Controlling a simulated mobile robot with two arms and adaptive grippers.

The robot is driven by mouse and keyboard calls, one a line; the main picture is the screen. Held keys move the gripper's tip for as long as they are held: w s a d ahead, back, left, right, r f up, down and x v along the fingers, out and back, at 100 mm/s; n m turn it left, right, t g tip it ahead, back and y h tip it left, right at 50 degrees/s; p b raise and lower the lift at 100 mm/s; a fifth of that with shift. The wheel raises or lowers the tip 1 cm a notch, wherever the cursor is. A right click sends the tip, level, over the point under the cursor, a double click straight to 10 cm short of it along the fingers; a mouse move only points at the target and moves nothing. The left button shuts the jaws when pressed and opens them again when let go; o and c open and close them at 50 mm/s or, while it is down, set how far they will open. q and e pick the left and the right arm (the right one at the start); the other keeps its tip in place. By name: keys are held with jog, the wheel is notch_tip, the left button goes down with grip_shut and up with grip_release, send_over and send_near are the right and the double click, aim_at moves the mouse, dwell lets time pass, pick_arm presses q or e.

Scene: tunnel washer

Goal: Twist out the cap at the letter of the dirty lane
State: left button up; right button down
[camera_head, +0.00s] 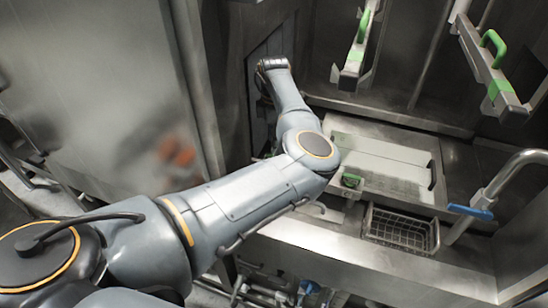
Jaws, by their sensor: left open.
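My left arm crosses the picture from the lower left and bends at the middle. Its wrist reaches to the side wall of the machine opening. My left gripper (263,92) is small, dark and partly hidden by the wrist beside that wall; its jaws are open. I cannot make out anything between them. Two pale bars with green handles and green bands, a left bar (347,79) and a right bar (484,62), stand inside the machine to the right of the wrist. I cannot make out a cap to twist or any lane letter. My right gripper is out of view.
A pale strainer panel (390,160) lies in the tank, with a small green-marked handle (351,181) at its near left. A wire basket (400,236) sits in front. A bent pipe (513,172) with a blue lever (470,212) stands right. A steel panel (90,80) fills the left.

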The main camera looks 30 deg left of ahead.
pick_arm(q)
jog(key=m, duration=0.1)
jog(key=f+m+b, duration=0.1)
jog(key=shift+w+f+m, duration=0.1)
jog(key=shift+f+m, duration=0.2)
jog(key=shift+m, duration=0.1)
jog(key=m+b, duration=0.2)
jog(key=shift+d+f+m, duration=0.1)
jog(key=shift+f+m, duration=0.2)
notch_tip(320, 180, down, 4)
jog(key=shift+f+b, duration=0.1)
jog(key=shift+b, duration=0.2)
jog(key=shift+f, duration=0.45)
jog(key=shift+s+d+f, duration=0.1)
jog(key=shift+s+f, duration=0.05)
jog(key=shift+s, duration=0.2)
jog(key=shift+f, duration=0.1)
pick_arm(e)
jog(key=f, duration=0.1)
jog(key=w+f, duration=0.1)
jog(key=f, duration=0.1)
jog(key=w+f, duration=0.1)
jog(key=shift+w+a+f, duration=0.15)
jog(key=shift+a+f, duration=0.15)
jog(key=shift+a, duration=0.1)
